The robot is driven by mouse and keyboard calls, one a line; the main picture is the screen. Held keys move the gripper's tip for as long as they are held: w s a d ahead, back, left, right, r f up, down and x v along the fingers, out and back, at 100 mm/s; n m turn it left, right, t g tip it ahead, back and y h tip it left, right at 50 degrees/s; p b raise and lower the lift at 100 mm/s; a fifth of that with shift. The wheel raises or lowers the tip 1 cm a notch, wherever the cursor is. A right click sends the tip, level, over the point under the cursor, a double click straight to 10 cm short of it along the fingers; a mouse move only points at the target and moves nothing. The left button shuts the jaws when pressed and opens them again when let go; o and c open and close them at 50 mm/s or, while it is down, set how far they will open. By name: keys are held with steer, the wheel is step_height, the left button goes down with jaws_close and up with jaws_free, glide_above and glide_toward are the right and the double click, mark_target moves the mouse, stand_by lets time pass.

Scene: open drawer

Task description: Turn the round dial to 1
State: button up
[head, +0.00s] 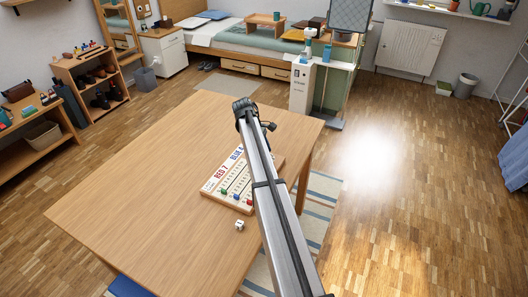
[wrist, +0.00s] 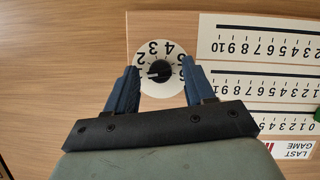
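The round dial (wrist: 146,90) shows in the wrist view as a white numbered disc with a black knob (wrist: 160,70) at its centre. The digits 2, 3 and 4 can be read along its left and upper rim; other digits are partly covered by my fingers. A pale pointer mark on the knob faces left, a little below the 2. My gripper (wrist: 160,66) is open, with one blue finger on each side of the knob and gaps between. I cannot tell its height above the dial. In the head view my arm hides the dial and gripper.
The score board (head: 211,190), with coloured pegs and number rows, lies on the wooden table (head: 150,175). Its number strips (wrist: 260,40) lie right of the dial in the wrist view. A white die (head: 239,224) sits in front of the board. The table's left side is clear.

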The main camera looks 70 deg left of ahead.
steer(key=shift+r, duration=0.1)
steer(key=v, duration=1.3)
steer(key=shift+r, duration=0.3)
